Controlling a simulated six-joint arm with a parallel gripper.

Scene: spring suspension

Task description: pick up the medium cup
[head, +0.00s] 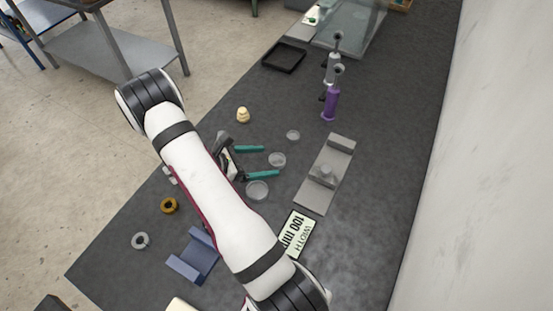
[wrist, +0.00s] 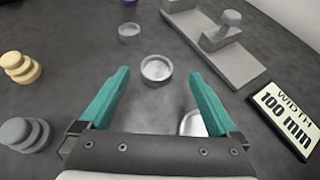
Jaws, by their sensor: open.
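The medium cup (head: 277,160) is a small, clear round dish on the dark table. It is the middle one of three similar cups in a row. In the wrist view the medium cup (wrist: 157,70) stands upright near the line between the teal fingertips. My gripper (head: 270,162) is open and empty, its fingers spread to either side of that cup. The wrist view also shows the open fingers (wrist: 160,74). The smaller cup (head: 293,135) is farther off. The larger cup (head: 257,190) is nearer, partly hidden by the right finger in the wrist view.
A grey fixture with a post (head: 325,178) and a "WIDTH 100 mm" sign (head: 297,233) lie to the right. A cream stepped weight (head: 243,115) stands to the left, and a grey stepped piece (wrist: 25,133) shows at lower left. A purple device (head: 330,103) stands farther back.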

